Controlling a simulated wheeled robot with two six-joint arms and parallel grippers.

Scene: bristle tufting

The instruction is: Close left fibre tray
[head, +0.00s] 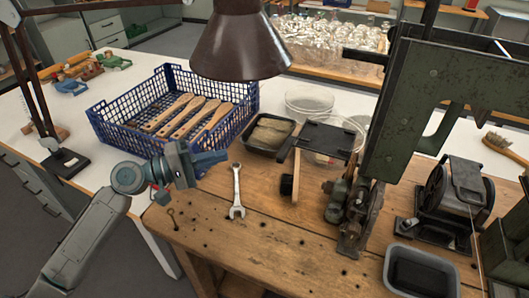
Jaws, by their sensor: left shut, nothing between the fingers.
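A dark tray (258,151) holding tan fibre (270,132) sits on the wooden bench, left of the tufting machine. Its top looks open, with the fibre showing; I cannot make out a lid. A grey tray (452,271) with dark contents stands at the bench's front right. My left gripper (224,157) is shut and empty, just left of the dark tray and apart from it, near the blue crate's front right corner. My right gripper is not in view.
A blue crate (130,146) holds several wooden brush handles. A wrench (237,190) lies on the bench in front of the gripper. The brown lamp shade (240,45) hangs above. Clear bowls (310,101) and the green machine (415,110) stand to the right.

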